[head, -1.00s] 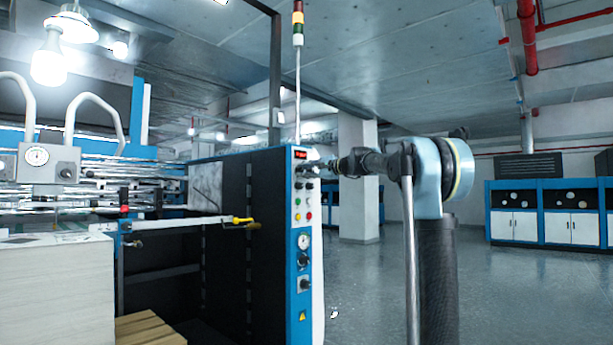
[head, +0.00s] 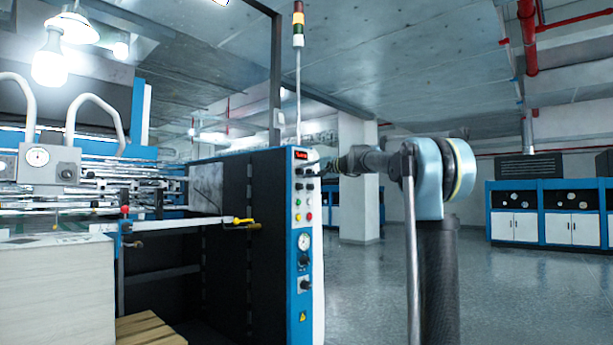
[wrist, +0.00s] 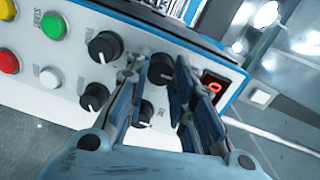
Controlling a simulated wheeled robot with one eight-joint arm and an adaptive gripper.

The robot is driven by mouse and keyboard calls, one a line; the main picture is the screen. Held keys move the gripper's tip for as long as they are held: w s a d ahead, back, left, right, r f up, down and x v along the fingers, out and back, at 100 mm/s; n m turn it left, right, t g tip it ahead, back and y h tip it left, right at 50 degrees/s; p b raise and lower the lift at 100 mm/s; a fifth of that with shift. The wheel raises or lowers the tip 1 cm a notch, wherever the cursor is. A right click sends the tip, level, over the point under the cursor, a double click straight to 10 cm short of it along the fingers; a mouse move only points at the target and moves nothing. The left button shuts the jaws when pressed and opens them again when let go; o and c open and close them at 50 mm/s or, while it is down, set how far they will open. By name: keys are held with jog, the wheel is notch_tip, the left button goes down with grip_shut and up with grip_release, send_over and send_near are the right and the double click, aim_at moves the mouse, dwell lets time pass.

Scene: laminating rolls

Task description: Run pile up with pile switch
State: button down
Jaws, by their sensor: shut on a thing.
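The paper pile (head: 55,285) is a tall pale stack at the lower left of the head view, on a wooden pallet (head: 150,328). The machine's blue and white control panel (head: 303,255) carries knobs and coloured buttons. In the wrist view my gripper (wrist: 160,72) is closed around a black rotary knob (wrist: 161,69) near the red display (wrist: 212,86). The knob's label cannot be read, so I cannot tell from lettering that it is the pile switch. In the head view my gripper (head: 326,167) is small and dark at the panel's upper part.
Other black knobs (wrist: 104,46) sit close to my fingers, with green (wrist: 53,26), red and yellow buttons at the left. A yellow-handled bar (head: 240,222) juts out before the machine's dark side. Open grey floor (head: 500,290) lies to the right.

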jog(key=shift+f, duration=0.1)
jog(key=c, duration=1.3)
grip_release()
jog(key=shift+w, duration=0.1)
jog(key=shift+c, duration=0.2)
jog(key=f+v, duration=0.1)
jog(key=v, duration=1.1)
jog(key=shift+r, duration=0.4)
